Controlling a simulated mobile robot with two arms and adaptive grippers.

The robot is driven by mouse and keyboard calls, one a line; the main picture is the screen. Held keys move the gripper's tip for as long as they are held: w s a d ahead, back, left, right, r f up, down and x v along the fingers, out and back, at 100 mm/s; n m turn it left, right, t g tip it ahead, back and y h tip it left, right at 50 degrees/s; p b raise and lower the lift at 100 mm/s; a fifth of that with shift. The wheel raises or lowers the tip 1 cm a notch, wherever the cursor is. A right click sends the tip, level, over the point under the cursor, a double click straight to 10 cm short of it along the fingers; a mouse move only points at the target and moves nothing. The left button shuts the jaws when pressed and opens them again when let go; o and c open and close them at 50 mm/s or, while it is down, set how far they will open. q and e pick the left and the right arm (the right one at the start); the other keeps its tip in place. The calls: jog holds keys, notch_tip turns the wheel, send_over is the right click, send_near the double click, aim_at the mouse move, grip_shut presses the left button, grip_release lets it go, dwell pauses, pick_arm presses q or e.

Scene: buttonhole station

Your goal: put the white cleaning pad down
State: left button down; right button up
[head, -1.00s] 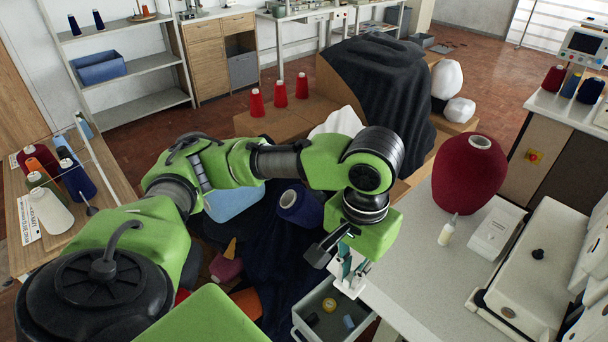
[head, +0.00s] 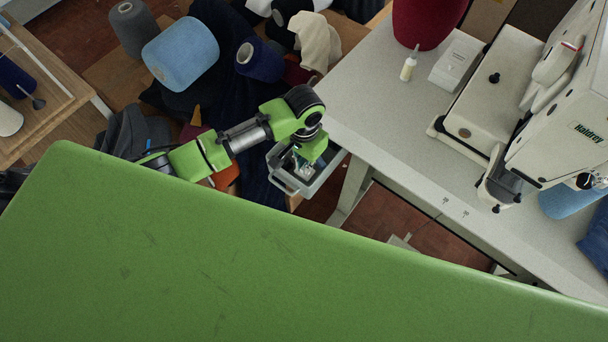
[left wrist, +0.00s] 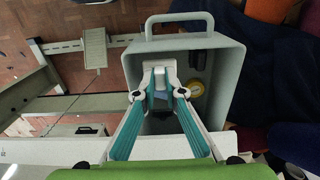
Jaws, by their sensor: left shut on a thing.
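My left gripper (head: 303,163) points down into a grey open bin (head: 328,172) beside the white table. In the left wrist view its fingers (left wrist: 160,82) are close together over the bin (left wrist: 227,92), in its opening. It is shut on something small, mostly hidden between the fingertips. I take it to be the white cleaning pad, but its outline is not clear. My right gripper is not in view.
The bin holds a yellow roll (left wrist: 196,88) and a dark item (left wrist: 197,58). The white table (head: 385,125) carries a small bottle (head: 409,66), a white box (head: 457,62) and a sewing machine (head: 560,110). Yarn cones, including a light blue one (head: 180,54), lie left of the table.

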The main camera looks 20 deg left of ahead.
pick_arm(q)
jog(key=shift+f, duration=2.95)
jog(key=shift+f, duration=0.1)
jog(key=c, duration=2.1)
grip_release()
notch_tip(320, 180, up, 12)
jog(key=shift+r, duration=0.15)
